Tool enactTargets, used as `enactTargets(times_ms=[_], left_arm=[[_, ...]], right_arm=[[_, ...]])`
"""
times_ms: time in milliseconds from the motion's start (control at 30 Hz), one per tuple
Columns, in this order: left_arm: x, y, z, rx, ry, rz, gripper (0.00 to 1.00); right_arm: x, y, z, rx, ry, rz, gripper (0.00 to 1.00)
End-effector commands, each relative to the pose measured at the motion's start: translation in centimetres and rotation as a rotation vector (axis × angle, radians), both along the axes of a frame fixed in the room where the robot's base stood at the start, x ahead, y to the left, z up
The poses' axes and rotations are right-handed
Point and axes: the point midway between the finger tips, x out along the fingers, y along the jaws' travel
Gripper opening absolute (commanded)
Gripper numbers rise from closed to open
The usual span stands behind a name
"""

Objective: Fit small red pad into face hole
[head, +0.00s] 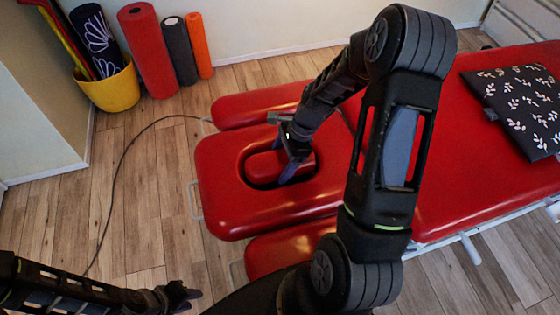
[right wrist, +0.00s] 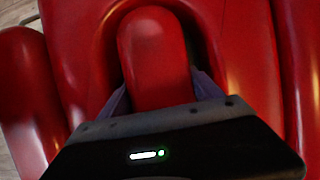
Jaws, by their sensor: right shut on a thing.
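The small red pad (head: 264,166) is at the dark oval face hole (head: 251,181) in the red headrest (head: 222,205) of the treatment table. My right gripper (head: 292,170) is shut on the pad, with a finger on each side of it. In the right wrist view the pad (right wrist: 153,58) lies between the fingers, over the hole, with a dark gap around its far end. I cannot tell how deep it sits. My left gripper (head: 182,296) is at the lower left, over the floor, away from the table; its fingers are too small and dark to read.
Red arm rests (head: 262,104) flank the headrest. A dark folded mat with white leaves (head: 520,105) lies on the table at right. A yellow bin (head: 109,90) and upright rolls (head: 151,50) stand by the wall. A cable (head: 128,145) crosses the otherwise clear floor.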

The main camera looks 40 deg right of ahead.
Motion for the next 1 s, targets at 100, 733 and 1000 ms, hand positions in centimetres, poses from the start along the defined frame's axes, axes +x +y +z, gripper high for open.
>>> enactTargets(times_ms=[100,733,1000], left_arm=[[0.0,0.0,-0.9,0.0,-0.001,0.0,0.31],[0.0,0.0,-1.2,0.0,-0.002,0.001,0.31],[0.0,0.0,-1.2,0.0,-0.001,0.0,0.31]], right_arm=[[0.0,0.0,-1.1,0.0,-0.001,0.0,0.27],[0.0,0.0,-1.7,0.0,0.0,0.0,0.27],[0.0,0.0,-1.7,0.0,0.0,0.0,0.9]])
